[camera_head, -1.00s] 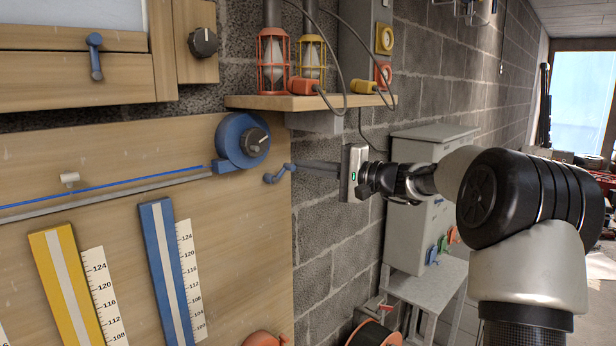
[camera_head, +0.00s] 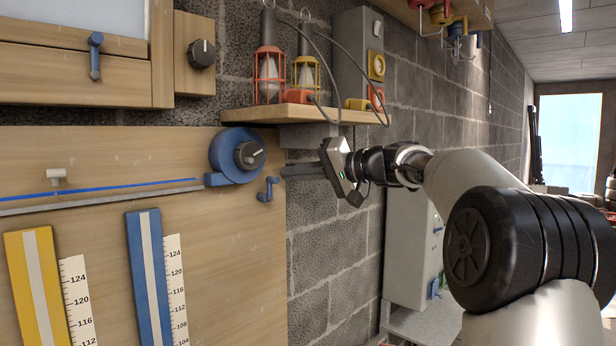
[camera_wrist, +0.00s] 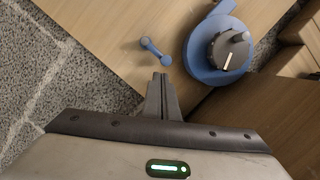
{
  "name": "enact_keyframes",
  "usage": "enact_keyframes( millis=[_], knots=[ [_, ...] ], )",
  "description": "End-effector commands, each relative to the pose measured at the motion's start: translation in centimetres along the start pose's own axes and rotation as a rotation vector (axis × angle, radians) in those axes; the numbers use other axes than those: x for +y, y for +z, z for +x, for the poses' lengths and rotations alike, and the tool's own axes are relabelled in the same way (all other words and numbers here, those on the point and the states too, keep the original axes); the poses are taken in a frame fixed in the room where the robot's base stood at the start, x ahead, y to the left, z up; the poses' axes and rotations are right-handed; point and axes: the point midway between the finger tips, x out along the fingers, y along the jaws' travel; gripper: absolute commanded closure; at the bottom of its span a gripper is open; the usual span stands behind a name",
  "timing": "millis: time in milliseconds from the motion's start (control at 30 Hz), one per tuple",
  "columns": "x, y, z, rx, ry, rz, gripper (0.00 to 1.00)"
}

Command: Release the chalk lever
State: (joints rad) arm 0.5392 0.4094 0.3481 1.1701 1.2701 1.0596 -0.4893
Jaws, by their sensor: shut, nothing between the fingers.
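A small blue lever (camera_head: 268,189) sits near the right edge of the wooden board, just below and right of a round blue reel (camera_head: 222,152) with a dark knob. In the wrist view the lever (camera_wrist: 153,48) lies slanted, left of the reel (camera_wrist: 207,69). My gripper (camera_head: 285,171) is shut and empty, its fingertips just above and right of the lever. In the wrist view the shut fingertips (camera_wrist: 161,76) are close to the lever's lower end, with a small gap showing in the picture.
A wooden shelf (camera_head: 270,114) with caged lamps and cables hangs above my gripper. Blue (camera_head: 151,270) and yellow (camera_head: 38,290) strips lie on the board below the reel. Another blue lever (camera_head: 95,55) is at upper left. A grey cabinet (camera_head: 405,265) stands right.

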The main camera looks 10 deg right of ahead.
Motion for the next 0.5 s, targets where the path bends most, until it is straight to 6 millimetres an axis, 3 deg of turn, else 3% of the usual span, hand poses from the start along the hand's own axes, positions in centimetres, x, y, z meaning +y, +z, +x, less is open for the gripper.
enact_keyframes(
  millis=[167, 500],
  knots=[
    [0.1, -0.1, -2.3, 0.004, 0.003, -0.001, 1.0],
    [0.1, -0.1, -10.5, 0.004, 0.003, -0.001, 1.0]
  ],
)
